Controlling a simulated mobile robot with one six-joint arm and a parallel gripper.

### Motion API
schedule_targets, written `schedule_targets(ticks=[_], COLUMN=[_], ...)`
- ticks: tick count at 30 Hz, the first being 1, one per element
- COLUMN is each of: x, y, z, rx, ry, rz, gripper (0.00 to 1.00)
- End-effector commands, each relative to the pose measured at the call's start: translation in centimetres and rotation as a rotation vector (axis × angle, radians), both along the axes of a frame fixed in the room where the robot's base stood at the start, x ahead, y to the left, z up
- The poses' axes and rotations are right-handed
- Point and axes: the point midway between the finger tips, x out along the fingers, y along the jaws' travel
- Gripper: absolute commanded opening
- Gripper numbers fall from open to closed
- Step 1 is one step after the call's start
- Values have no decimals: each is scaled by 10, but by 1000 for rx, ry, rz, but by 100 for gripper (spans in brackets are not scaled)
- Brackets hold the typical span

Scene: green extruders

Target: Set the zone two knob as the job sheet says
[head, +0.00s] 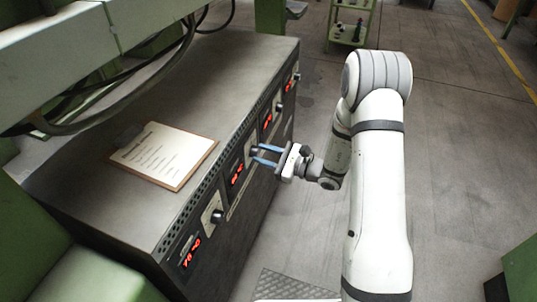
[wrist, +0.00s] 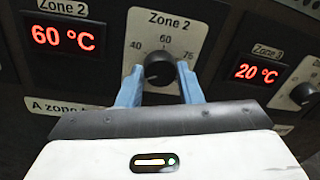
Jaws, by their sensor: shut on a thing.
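The black zone two knob (wrist: 159,69) sits on a white dial plate (wrist: 178,33) marked 40, 60 and 75 under "Zone 2". Its mark seems to point up near 60, but is hard to make out. The red zone two display (wrist: 62,38) reads 60 °C. My gripper (wrist: 160,72) has its two blue fingers on either side of the knob, shut on it. In the head view my gripper (head: 258,154) reaches the cabinet front from the right. The job sheet (head: 161,152) lies on a clipboard on the cabinet top; its lines are too small to read.
The zone three display (wrist: 257,72) reads 20 °C, with its knob (wrist: 303,94) to the right. Another knob (head: 217,216) and a display (head: 190,252) are nearer on the cabinet (head: 150,225). A green cart (head: 348,25) stands at the back.

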Motion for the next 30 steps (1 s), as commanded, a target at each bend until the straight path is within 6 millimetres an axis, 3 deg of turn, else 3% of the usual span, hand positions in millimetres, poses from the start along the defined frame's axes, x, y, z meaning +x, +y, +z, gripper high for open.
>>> schedule_targets(ticks=[11,30], x=[-3,-3], y=[8,7], z=[4,4], rx=[67,271], ry=[193,767], rz=[18,18], gripper=[10,10])
